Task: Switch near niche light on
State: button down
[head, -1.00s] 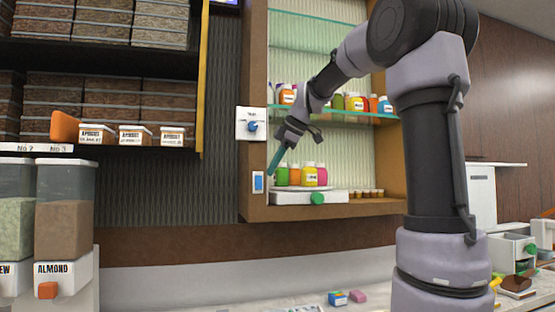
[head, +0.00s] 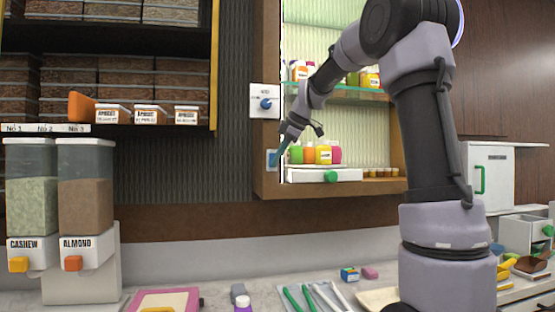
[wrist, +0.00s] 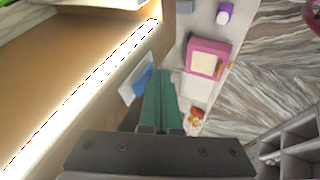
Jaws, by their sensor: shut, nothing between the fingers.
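The niche light switch is a blue rocker on a white plate (head: 271,160), low on the left post of the wooden niche (head: 268,184). It also shows in the wrist view, where the blue rocker (wrist: 142,82) is left of my fingers. My gripper (head: 279,156) is shut and empty, with its green fingertips (wrist: 160,73) right at the switch. The fingers partly cover the switch; I cannot tell whether they touch it. A light strip (wrist: 85,95) along the niche's inner edge glows bright white, and the niche looks lit.
A white plate with a blue knob (head: 264,102) is above the switch. Jars (head: 322,154) and a white box with a green knob (head: 318,175) stand in the niche. Dispensers (head: 85,190) are at left. Tongs and a pink tray (head: 168,299) lie on the counter.

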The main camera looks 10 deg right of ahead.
jog(key=shift+w, duration=0.1)
jog(key=shift+r, duration=0.9)
